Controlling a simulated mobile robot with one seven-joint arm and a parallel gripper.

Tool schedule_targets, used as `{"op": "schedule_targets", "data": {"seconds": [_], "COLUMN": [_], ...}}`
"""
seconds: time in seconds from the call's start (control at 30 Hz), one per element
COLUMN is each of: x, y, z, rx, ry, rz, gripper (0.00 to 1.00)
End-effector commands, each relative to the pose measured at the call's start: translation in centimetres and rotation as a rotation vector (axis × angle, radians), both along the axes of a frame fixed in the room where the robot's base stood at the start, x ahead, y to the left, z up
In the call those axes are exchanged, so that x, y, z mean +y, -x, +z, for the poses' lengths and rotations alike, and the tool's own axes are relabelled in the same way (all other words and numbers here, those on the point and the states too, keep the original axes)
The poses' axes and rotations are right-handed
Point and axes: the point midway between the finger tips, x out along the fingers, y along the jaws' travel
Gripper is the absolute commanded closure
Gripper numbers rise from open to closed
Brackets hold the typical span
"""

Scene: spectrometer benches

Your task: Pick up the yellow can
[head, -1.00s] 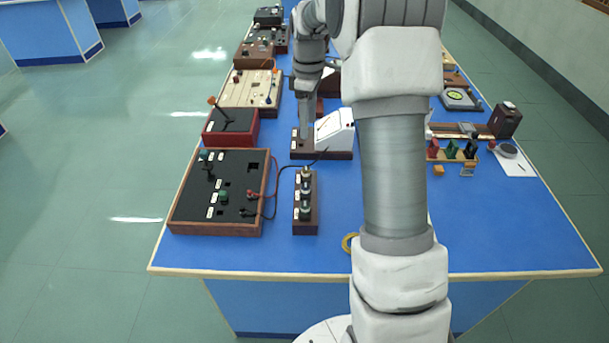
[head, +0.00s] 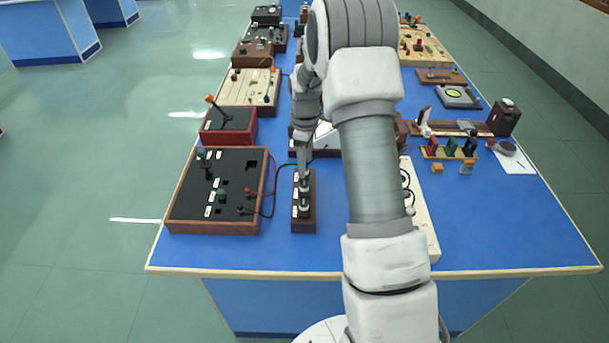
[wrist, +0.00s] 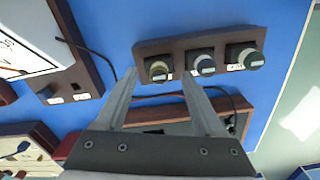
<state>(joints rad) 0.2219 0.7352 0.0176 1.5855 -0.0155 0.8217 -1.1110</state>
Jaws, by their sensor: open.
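A dark wooden holder (head: 303,226) stands on the blue bench left of centre with a row of three small dark-capped cylinders. In the wrist view the holder (wrist: 180,42) spans the upper middle. Its left cylinder (wrist: 159,70) has a yellowish-tan end; the middle one (wrist: 203,65) looks greyish and the right one (wrist: 250,58) greenish. I cannot tell for sure that the yellowish one is the yellow can. My gripper (wrist: 161,76) is open, its fingertips on either side of the left cylinder in the picture. In the head view my gripper (head: 304,168) is over the holder's far end and hides that cylinder.
A black panel box (head: 220,190) with red and black cables stands left of the holder. A pale board (head: 421,225) is partly hidden behind my arm. Small coloured pieces on a wooden stand (head: 450,153) are at right. The bench's front right is clear.

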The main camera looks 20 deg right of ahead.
Motion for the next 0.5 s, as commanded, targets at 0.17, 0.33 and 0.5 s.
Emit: {"op": "schedule_targets", "data": {"seconds": [0.17, 0.33, 0.5], "x": [0.0, 0.0, 0.0], "y": [-0.1, -0.1, -0.1], "z": [-2.6, -2.8, -2.8], "rx": [0.001, -0.001, -0.001], "ry": [0.001, 0.001, 0.001], "rz": [0.001, 0.001, 0.001], "gripper": [0.3, 0.3, 0.48]}}
